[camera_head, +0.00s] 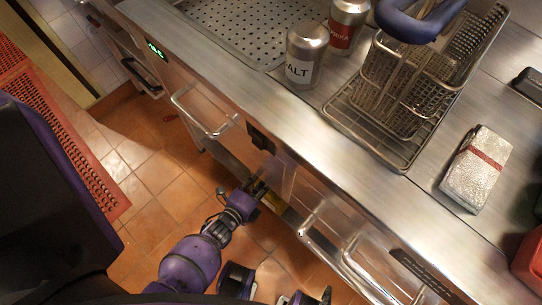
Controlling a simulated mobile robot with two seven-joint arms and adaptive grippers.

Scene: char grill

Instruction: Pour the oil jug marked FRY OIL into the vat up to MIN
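My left gripper (259,189) reaches low beside the front of the steel counter, at an open lower cabinet. Its dark fingers are small and shaded, so I cannot tell whether they are open or shut. A small yellow patch (274,203) shows just beyond the gripper, inside or at the edge of the cabinet. I cannot tell whether it belongs to the oil jug. No FRY OIL label and no MIN mark can be read. I cannot make out the vat for sure. My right gripper is not in view.
On the counter stand a shaker marked ALT (304,70), a red-labelled shaker (344,28), wire baskets on a rack (400,155) and a silvery block with a red band (478,168). A red container (529,262) is at right. Rail handles (205,122) stick out. Tiled floor lies left.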

